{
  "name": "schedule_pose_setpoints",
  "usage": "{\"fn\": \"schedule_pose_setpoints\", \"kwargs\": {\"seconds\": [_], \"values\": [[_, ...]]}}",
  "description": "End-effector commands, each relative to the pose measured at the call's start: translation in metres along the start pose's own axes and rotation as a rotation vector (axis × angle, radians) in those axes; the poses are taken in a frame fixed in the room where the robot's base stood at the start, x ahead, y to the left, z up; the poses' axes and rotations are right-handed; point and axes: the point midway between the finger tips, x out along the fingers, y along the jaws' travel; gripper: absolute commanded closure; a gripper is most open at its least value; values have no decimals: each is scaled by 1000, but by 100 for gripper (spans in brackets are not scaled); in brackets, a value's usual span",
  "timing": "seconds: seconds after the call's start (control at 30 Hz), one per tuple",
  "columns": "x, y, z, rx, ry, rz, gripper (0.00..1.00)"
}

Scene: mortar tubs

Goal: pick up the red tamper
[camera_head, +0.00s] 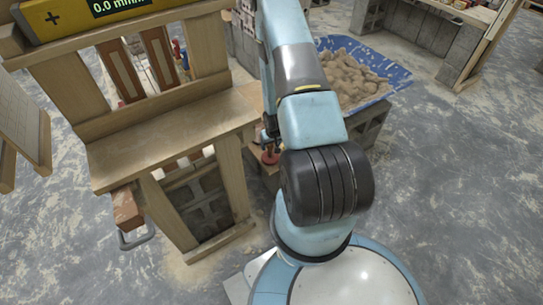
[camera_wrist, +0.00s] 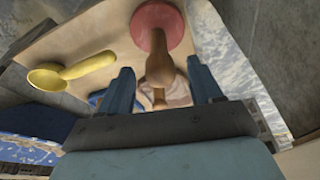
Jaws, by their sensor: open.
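The red tamper (camera_wrist: 158,22) shows at the top of the wrist view, with a round red head and a turned wooden handle (camera_wrist: 159,62). The handle runs down the picture between the two blue fingers of my gripper (camera_wrist: 160,66). There is a gap on each side of the handle, so the gripper is open around or just short of it; I cannot tell the depth. In the head view the red head (camera_head: 270,158) shows small beside my arm, and the rest is mostly hidden by the arm.
A yellow scoop (camera_wrist: 72,70) lies on the same wooden board (camera_wrist: 110,35), left of the tamper. In the head view, a wooden bench (camera_head: 170,135) stands left of my arm. A blue tub of mortar (camera_head: 385,75) rests on grey blocks behind it. Open floor lies at right.

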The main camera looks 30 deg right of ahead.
Motion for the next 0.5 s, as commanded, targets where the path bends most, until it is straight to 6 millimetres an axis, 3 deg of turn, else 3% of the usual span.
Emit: {"fn": "schedule_pose_setpoints", "kwargs": {"seconds": [0.23,0.5], "values": [[32,0,-2,-1,-1,0,35],[41,0,-2,0,0,0,35]]}}
